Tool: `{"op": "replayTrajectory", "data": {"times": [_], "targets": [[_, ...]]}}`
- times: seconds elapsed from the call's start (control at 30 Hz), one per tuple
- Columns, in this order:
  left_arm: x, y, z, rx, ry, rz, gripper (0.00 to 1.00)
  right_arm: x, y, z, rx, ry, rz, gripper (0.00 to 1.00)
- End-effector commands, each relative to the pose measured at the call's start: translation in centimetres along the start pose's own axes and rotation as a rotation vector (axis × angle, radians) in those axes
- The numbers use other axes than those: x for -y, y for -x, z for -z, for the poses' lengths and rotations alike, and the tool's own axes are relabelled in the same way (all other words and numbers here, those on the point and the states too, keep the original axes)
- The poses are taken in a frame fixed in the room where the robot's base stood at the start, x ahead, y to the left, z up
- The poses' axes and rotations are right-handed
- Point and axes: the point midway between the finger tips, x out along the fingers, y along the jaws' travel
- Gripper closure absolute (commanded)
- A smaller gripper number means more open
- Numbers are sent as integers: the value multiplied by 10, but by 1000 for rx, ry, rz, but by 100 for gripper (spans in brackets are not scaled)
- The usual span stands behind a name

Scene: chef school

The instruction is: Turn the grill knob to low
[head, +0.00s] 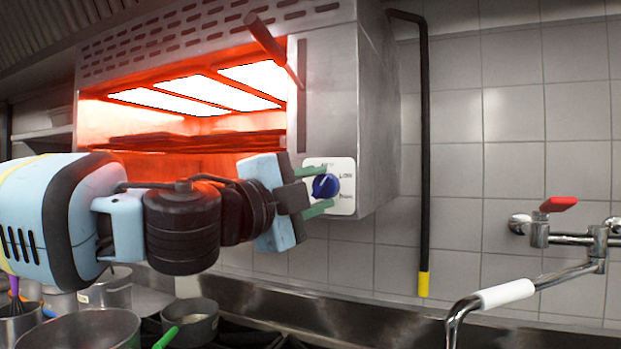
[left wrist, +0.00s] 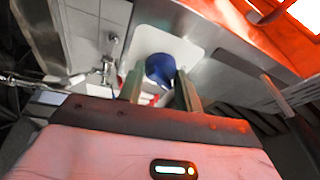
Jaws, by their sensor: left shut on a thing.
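The grill (head: 345,85) is a steel box on the tiled wall, its inside glowing orange-red. Its blue knob (head: 325,186) sits on a white plate at the lower right of the front, with "Low" printed to the knob's right. My left gripper (head: 322,190) reaches the plate from the left, its green fingers above and below the knob and shut on it. In the left wrist view the knob (left wrist: 160,68) sits between the two fingertips, in front of the white plate (left wrist: 150,42). The knob's pointer is too small to read. My right gripper is not in view.
A tap with a red lever (head: 558,204) and a white-sleeved spout (head: 505,294) stands at the right. A black pipe with a yellow end (head: 423,284) hangs beside the grill. Pots (head: 190,322) stand at the lower left. A handle (head: 270,45) juts from the grill front.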

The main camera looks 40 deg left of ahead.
Motion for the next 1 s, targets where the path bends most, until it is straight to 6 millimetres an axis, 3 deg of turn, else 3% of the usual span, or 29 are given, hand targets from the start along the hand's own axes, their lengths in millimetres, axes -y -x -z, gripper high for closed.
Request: {"op": "replayTrajectory", "data": {"times": [0.03,0.5,1.0], "targets": [[7,2,1,-2,-42,-7,88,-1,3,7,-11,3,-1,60],[7,1,0,-27,-360,-112,88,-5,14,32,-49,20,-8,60],[4,0,0,-34,-447,-143,88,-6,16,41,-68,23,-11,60]]}}
